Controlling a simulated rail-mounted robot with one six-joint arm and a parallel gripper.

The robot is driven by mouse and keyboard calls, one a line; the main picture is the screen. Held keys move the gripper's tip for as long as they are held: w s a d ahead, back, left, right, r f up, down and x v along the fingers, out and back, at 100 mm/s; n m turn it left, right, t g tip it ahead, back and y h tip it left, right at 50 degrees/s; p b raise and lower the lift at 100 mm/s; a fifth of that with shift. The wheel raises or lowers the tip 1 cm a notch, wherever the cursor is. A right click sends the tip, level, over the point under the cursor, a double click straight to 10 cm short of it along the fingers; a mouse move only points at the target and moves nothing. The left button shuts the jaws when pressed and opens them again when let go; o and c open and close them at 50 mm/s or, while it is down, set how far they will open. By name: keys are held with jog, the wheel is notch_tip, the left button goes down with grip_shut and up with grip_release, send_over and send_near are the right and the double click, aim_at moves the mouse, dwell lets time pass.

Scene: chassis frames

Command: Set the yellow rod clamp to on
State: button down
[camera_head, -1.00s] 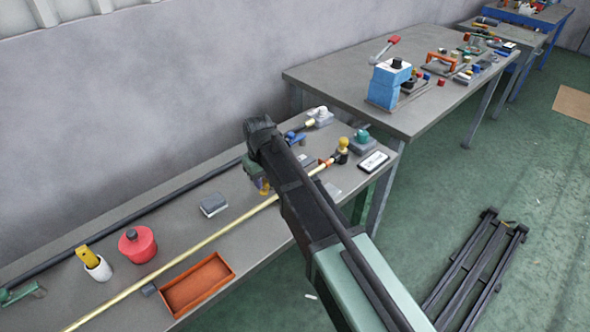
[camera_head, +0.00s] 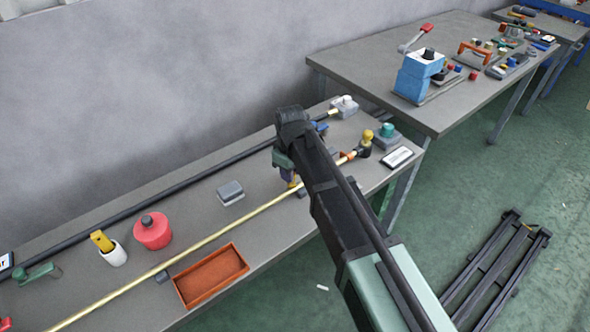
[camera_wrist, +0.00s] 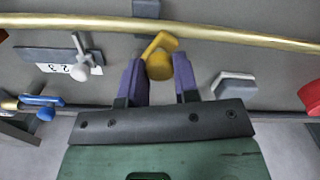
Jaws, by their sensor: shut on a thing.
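The yellow rod clamp (camera_wrist: 159,62) shows in the wrist view just below a long brass rod (camera_wrist: 180,32), with a bent yellow part reaching up towards the rod. My gripper (camera_wrist: 160,75) has its two purple fingers on either side of the yellow part and is shut on it. In the head view my gripper (camera_head: 290,172) is at the brass rod (camera_head: 215,235), mostly hidden behind my dark arm. Only a bit of yellow shows there, so the clamp's setting is unclear.
A grey lever on a numbered plate (camera_wrist: 75,60) is left of my gripper, a grey block (camera_wrist: 232,85) right. On the bench stand a red pot (camera_head: 152,232), a white cup (camera_head: 112,256), an orange tray (camera_head: 212,275) and a yellow knob (camera_head: 367,137) near the rod's far end.

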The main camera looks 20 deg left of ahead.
jog(key=c, duration=0.9)
grip_release()
jog(key=shift+o, duration=0.2)
notch_tip(320, 180, up, 11)
jog(key=p, duration=1)
jog(key=shift+p, duration=0.4)
jog(key=shift+f, duration=0.1)
